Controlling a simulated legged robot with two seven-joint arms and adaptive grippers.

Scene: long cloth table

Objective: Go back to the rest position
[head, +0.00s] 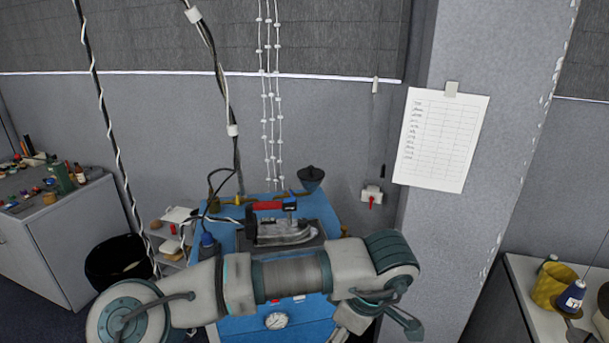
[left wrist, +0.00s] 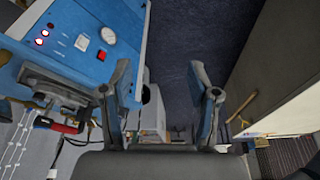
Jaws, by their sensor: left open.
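My left arm (head: 290,277) comes in from the left across the bottom of the head view, in front of a blue ironing station (head: 322,212). My left gripper (left wrist: 161,68) shows in the left wrist view with its two fingers spread wide apart. Nothing is between the fingers; dark floor and part of a pale object show behind them. The blue station (left wrist: 122,20) is just left of the fingers in that view. Whether the gripper touches it I cannot tell. My right gripper is in neither view.
An iron (head: 284,232) with a red handle sits on the station. A black bin (head: 118,262) and a grey cabinet (head: 68,240) stand left. A table with a yellow pot (head: 550,287) and thread spool (head: 571,298) is right. Dark floor (left wrist: 185,40) lies beside the station.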

